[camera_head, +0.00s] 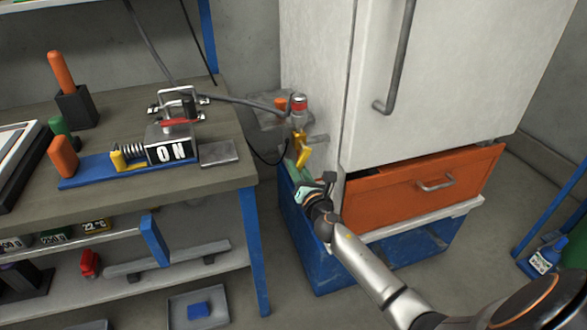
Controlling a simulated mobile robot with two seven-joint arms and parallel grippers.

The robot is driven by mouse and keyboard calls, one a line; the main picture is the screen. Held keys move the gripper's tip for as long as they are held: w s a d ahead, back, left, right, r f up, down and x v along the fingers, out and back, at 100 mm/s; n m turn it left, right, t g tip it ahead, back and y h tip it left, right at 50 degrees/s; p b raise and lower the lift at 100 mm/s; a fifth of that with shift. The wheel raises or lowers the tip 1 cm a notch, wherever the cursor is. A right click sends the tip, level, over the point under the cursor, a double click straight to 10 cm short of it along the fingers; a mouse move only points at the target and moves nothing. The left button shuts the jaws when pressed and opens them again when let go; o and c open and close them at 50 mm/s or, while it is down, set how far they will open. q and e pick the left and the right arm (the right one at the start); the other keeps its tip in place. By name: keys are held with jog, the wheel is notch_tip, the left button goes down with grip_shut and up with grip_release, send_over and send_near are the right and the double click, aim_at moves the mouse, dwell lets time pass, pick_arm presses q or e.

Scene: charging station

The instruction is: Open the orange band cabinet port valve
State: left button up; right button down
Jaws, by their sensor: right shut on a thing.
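The tall white cabinet (315,60) has an orange drawer front (400,195) at its lower part. On its left side is a port valve (299,108), a grey cylinder with a red band. A yellow valve handle (304,152) hangs below it, slanting down. My right gripper (302,166) reaches up from the lower right, beside the cabinet's left edge. Its pale green fingers are shut on the lower end of the yellow handle; the exact contact is small and partly hidden. My left gripper is out of view.
The cabinet stands on a blue base (325,270). Floor in front is clear.

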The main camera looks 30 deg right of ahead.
jog(key=shift+d+n, duration=0.5)
jog(key=shift+n, duration=0.4)
jog(key=shift+s+d+f+n, duration=0.15)
jog(key=shift+d+n, duration=0.35)
jog(key=shift+n, duration=0.7)
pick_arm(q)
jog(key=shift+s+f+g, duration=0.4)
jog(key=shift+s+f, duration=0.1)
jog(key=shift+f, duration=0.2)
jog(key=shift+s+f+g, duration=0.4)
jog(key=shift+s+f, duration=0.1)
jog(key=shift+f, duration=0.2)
pick_arm(e)
jog(key=shift+s+d+n, duration=0.1)
jog(key=shift+d+n, duration=0.15)
jog(key=shift+n, duration=0.35)
jog(key=c, duration=0.7)
grip_release()
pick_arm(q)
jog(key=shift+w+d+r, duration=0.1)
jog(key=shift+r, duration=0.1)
pick_arm(e)
jog(key=shift+f, duration=0.1)
jog(key=shift+s, duration=0.1)
